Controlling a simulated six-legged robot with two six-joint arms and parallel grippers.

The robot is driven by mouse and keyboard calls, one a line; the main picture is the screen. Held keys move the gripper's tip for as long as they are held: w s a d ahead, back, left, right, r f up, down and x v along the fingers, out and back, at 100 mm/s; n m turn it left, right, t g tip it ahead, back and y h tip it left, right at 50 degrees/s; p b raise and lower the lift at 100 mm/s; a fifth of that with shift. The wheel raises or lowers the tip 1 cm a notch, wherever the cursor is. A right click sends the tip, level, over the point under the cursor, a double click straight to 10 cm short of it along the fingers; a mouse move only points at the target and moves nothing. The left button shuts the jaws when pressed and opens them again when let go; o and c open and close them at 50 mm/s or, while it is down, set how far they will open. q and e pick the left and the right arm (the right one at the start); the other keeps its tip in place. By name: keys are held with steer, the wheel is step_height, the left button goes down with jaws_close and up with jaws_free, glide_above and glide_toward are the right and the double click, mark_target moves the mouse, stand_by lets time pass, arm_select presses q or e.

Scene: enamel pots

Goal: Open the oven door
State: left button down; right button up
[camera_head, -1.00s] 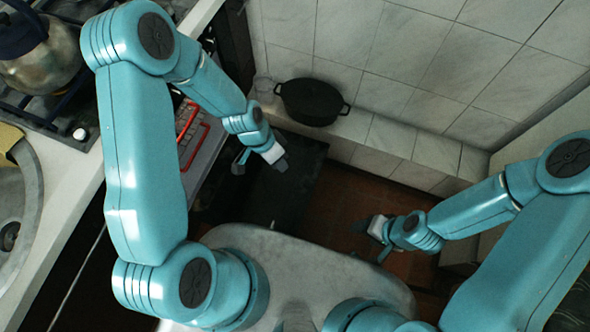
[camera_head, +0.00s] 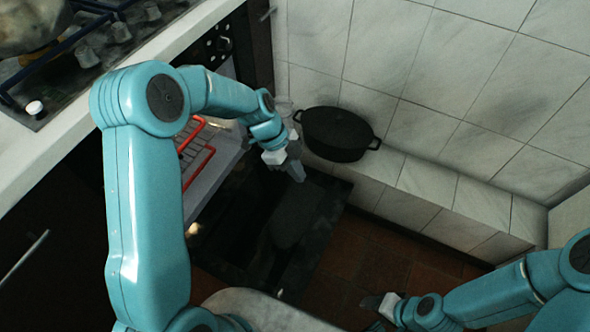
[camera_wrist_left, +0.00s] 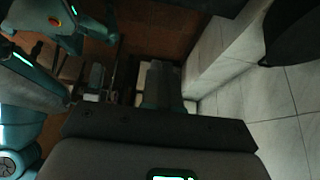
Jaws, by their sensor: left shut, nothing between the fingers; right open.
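The oven door (camera_head: 245,235) is a dark glossy panel. In the head view it lies folded down and roughly level, out from the oven front, with the oven opening exposed at its left. My left gripper (camera_head: 291,168) is shut and empty above the far part of the door; I cannot tell whether it touches it. My right gripper (camera_head: 385,305) is open and empty at the lower right, over the floor and apart from the door. The left wrist view is dark and does not clearly show the door.
A rack with red edging (camera_head: 200,150) shows in the oven opening. A black lidded pot (camera_head: 338,134) stands on the tiled ledge (camera_head: 420,185) behind the door. The counter (camera_head: 60,145) with the stove is at the left. Brown tiled floor (camera_head: 365,260) is open to the right.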

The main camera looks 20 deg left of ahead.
arm_select(q)
steer(key=b+x, duration=0.2)
steer(key=x, duration=0.7)
steer(key=shift+f, duration=0.2)
arm_select(e)
step_height(320, 180, down, 2)
steer(key=shift+f, duration=0.15)
arm_select(q)
steer(key=shift+d, duration=0.1)
steer(key=shift+y, duration=0.6)
steer(key=b+x, duration=0.3)
steer(key=x, duration=0.1)
steer(key=b+x, duration=0.3)
steer(key=x, duration=0.2)
steer(key=b+x, duration=0.3)
steer(key=x, duration=0.2)
steer(key=shift+d, duration=0.4)
steer(key=shift+r, duration=0.1)
arm_select(e)
step_height(320, 180, down, 9)
steer(key=w+d, duration=0.1)
steer(key=w, duration=0.1)
steer(key=shift+d+m+t, duration=0.2)
steer(key=shift+m+t, duration=0.1)
steer(key=shift+t, duration=0.1)
arm_select(q)
steer(key=shift+r, duration=0.1)
